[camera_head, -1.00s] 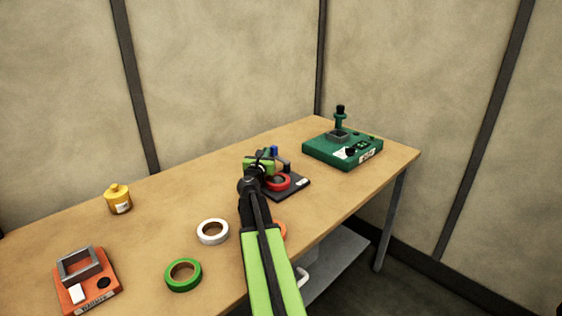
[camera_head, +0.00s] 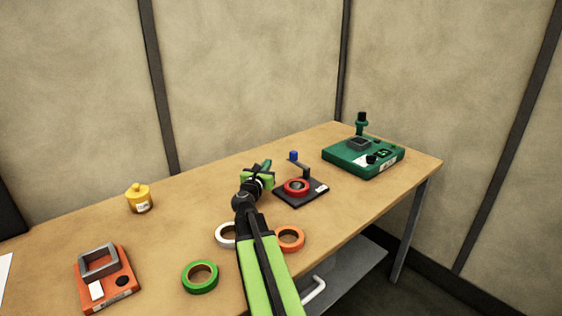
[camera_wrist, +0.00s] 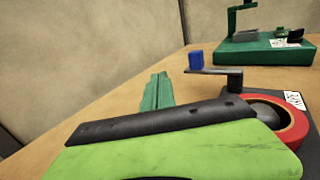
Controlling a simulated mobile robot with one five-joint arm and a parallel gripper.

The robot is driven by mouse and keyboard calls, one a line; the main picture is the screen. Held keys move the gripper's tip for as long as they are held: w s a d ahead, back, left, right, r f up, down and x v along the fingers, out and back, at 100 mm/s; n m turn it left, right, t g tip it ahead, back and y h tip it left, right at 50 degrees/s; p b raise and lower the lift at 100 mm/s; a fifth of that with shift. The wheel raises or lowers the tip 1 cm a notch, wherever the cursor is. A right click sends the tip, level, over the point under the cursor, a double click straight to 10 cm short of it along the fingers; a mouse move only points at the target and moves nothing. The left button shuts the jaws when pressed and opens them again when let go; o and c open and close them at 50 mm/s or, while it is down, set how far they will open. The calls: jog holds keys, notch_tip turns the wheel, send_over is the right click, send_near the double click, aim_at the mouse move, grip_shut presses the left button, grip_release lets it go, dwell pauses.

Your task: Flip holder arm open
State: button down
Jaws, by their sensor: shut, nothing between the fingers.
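The holder has a black base (camera_head: 312,198) with a red tape ring (camera_head: 296,187) on it. Its dark arm (camera_head: 303,168) rises on a post behind the ring and carries a blue block (camera_head: 293,156) at its end. In the wrist view the arm (camera_wrist: 213,71) reaches left from its post, the blue block (camera_wrist: 196,60) stands on its left end, and the red ring (camera_wrist: 291,126) is at right, partly hidden by my gripper. The arm is clear of the ring's top. My gripper (camera_head: 265,166) is shut and empty, left of the holder, apart from the blue block.
A green device (camera_head: 362,158) stands at the far right of the table. White (camera_head: 226,235), orange (camera_head: 291,239) and green (camera_head: 200,277) tape rings lie nearer. A yellow jar (camera_head: 139,198) and an orange device (camera_head: 106,279) are at left. The table behind my gripper is clear.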

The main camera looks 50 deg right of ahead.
jog(key=a, duration=0.5)
jog(key=shift+w, duration=0.3)
